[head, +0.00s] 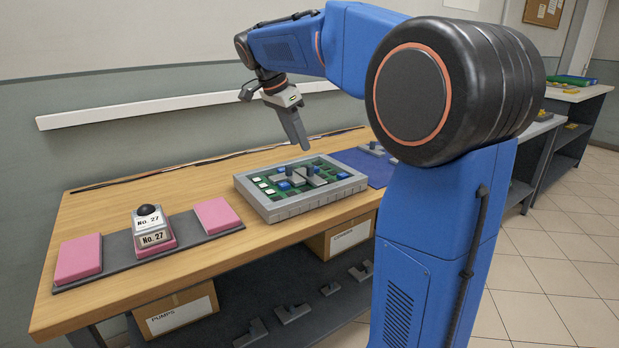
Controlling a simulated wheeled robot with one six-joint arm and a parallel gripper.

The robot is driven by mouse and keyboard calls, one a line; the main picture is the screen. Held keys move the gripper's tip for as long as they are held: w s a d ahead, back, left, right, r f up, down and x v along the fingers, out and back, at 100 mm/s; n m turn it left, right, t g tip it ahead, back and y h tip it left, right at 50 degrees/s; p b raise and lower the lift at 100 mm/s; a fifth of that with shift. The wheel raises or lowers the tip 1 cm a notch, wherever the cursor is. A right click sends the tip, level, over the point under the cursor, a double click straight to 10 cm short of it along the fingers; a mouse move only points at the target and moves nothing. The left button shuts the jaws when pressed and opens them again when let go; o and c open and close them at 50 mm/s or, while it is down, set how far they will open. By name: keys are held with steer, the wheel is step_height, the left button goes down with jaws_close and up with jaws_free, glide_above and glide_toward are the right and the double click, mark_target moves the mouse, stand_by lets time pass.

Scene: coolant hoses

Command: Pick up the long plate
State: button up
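My gripper (300,138) points down above the back of a grey-walled tray (300,207) on the wooden bench. Its fingers overlap from this side, so I cannot tell whether they are apart; no held object shows. The tray holds a green board with white, blue and grey parts. Grey upright pieces (312,170) stand near the middle of it, below my gripper and apart from it. I cannot tell which grey part is the long plate. A long dark grey strip (196,239) lies on the bench at the left.
Pink blocks (78,258) (216,215) sit at the strip's ends. Between them stands a block labelled "No. 27" (150,229) with a black knob. A blue mat (366,166) lies right of the tray. Boxes and grey pieces (293,313) are below the bench top. Bare wood (190,183) lies behind.

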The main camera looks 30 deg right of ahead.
mark_target(310, 166)
steer(key=shift+s+x, duration=0.15)
steer(key=shift+x, duration=2)
steer(key=shift+s+x, duration=0.1)
steer(key=shift+x, duration=2.1)
steer(key=shift+a, duration=0.1)
steer(key=shift+c, duration=0.2)
jaws_close()
